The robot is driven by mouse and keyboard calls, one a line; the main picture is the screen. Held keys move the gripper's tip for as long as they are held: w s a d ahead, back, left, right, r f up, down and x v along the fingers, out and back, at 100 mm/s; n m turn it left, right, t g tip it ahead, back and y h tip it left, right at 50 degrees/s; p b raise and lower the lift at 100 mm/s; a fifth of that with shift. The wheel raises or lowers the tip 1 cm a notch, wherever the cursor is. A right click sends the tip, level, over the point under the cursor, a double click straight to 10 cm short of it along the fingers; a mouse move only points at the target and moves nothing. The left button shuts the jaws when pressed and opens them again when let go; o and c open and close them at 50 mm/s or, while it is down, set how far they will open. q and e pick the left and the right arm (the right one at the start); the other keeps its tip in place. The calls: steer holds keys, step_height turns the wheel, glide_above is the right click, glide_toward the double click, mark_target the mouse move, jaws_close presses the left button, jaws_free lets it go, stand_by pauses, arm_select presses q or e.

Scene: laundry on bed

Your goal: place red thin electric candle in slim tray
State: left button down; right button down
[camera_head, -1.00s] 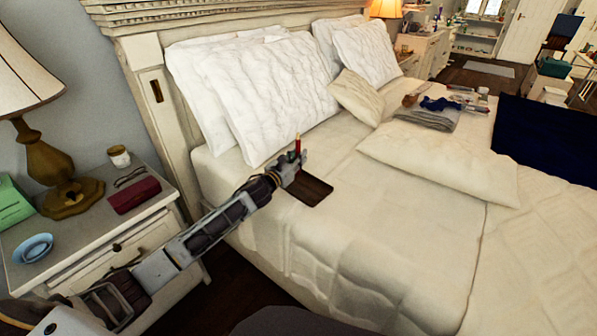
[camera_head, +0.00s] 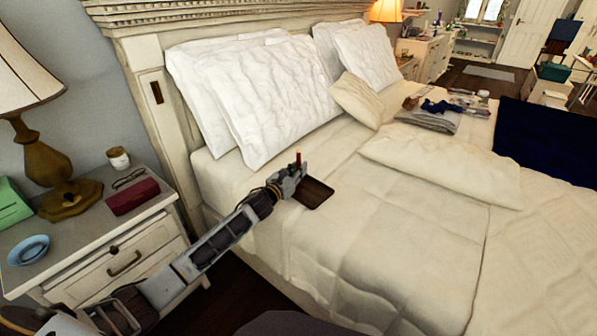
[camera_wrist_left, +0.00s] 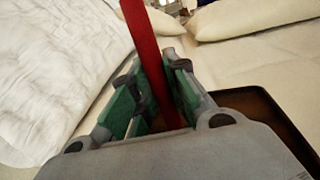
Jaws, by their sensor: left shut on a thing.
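The red thin electric candle (camera_head: 298,158) stands roughly upright in my left gripper (camera_head: 294,172) in the head view. In the left wrist view the candle (camera_wrist_left: 148,55) rises between the green-padded fingers of the left gripper (camera_wrist_left: 155,92), which are shut on it. The slim tray (camera_head: 313,193) is dark brown and lies flat on the bed, partly behind the gripper. Its corner and rim show in the wrist view (camera_wrist_left: 281,108). The candle's lower end is hidden by the fingers, so I cannot tell whether it touches the tray. My right gripper is not in view.
White pillows (camera_head: 270,100) stand against the headboard behind the tray. A flat cream pillow (camera_head: 440,170) and folded grey cloth (camera_head: 428,120) lie farther right. A nightstand (camera_head: 85,240) with a lamp (camera_head: 45,165) is at left. The bed in front of the tray is clear.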

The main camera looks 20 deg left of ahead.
arm_select(q)
steer(key=shift+f, duration=0.15)
steer(key=c, duration=1.4)
jaws_free()
steer(key=shift+r, duration=0.2)
